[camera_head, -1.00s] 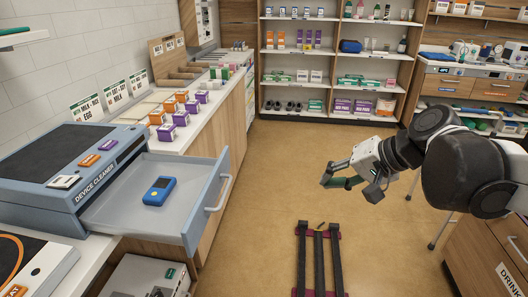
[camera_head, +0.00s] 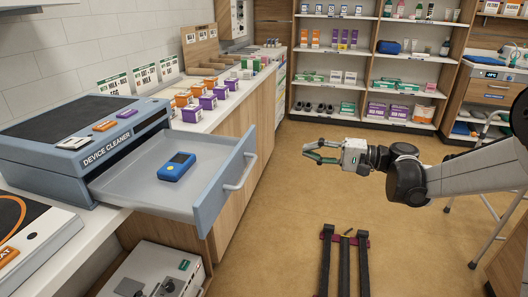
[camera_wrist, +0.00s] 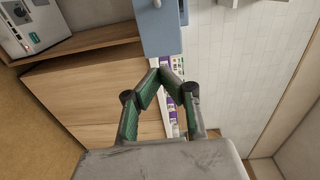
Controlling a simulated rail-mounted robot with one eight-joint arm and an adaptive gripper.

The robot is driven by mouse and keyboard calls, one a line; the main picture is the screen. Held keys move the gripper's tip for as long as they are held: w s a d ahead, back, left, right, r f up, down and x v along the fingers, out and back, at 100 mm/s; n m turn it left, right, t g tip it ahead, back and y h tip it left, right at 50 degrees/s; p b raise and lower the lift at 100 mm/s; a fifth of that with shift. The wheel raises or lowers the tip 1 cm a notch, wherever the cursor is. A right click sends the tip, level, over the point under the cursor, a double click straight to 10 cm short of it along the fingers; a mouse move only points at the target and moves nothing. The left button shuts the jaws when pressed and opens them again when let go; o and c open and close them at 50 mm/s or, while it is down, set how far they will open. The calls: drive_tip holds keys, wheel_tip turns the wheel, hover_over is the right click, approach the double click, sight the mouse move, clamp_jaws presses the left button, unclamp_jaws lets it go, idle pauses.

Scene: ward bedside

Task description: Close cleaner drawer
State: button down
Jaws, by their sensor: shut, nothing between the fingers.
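The device cleaner (camera_head: 80,145) is a blue-grey unit on the counter at the left. Its drawer (camera_head: 215,200) is pulled out towards the right, past the counter edge. The drawer front carries a pale bar handle (camera_head: 241,172). My gripper (camera_head: 306,151) is shut and empty, to the right of the drawer front and apart from it. In the wrist view my gripper (camera_wrist: 165,65) has its fingertips together, and the blue drawer front (camera_wrist: 160,28) shows beyond them at the top.
Orange and purple boxes (camera_head: 208,101) line the counter behind the drawer. A grey machine (camera_head: 150,272) stands on a lower shelf below it. Stocked shelves (camera_head: 365,70) fill the back wall. A dark rail frame (camera_head: 344,265) lies on the floor. The floor between drawer and arm is clear.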

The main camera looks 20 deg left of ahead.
sight(253, 144)
drive_tip(key=a+b, duration=0.1)
drive_tip(key=a, duration=0.3)
drive_tip(key=a+b, duration=0.1)
drive_tip(key=a, duration=0.3)
drive_tip(key=a+f+b, duration=0.1)
drive_tip(key=a, duration=0.4)
drive_tip(key=shift+s, duration=0.35)
drive_tip(key=shift+a+r+b, duration=0.15)
drive_tip(key=shift+a+b, duration=0.15)
drive_tip(key=shift+a, duration=0.3)
